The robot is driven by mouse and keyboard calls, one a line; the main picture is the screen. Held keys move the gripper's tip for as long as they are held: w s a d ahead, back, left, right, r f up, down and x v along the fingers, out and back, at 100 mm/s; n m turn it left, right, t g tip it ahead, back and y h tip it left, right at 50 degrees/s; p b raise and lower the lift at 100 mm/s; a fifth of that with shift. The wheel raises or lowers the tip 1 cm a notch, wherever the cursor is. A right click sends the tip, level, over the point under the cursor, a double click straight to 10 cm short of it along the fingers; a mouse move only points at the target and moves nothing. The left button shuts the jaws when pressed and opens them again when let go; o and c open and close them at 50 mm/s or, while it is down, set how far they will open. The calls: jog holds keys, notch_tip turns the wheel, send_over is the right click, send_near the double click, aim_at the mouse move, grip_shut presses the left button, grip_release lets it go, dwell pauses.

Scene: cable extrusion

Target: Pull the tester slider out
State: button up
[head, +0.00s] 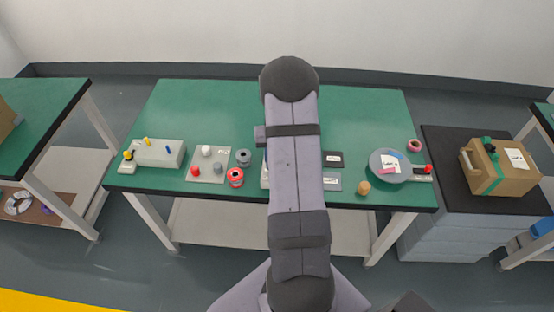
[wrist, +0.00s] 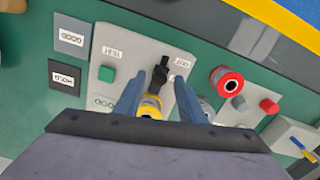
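In the wrist view, the tester (wrist: 125,60) is a light grey panel with a green square button (wrist: 107,74) and small labels. Its black slider (wrist: 162,60) stands up near the panel's middle. My gripper (wrist: 168,80) has two blue fingers apart, pointing at the slider, with their tips close to it. I cannot tell if they touch it. A yellow-ringed round part (wrist: 150,106) shows between the fingers, partly covered by the left one. In the head view, my arm hides the gripper and most of the tester.
In the head view, a grey disc (head: 390,166) lies at the right of the green table (head: 210,105). The table's back is clear.

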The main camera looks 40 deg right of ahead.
jog(key=shift+f, duration=0.3)
grip_shut()
jog(key=shift+s+a, duration=1.05)
jog(key=shift+a, duration=0.05)
grip_release()
jog(key=shift+a, duration=0.1)
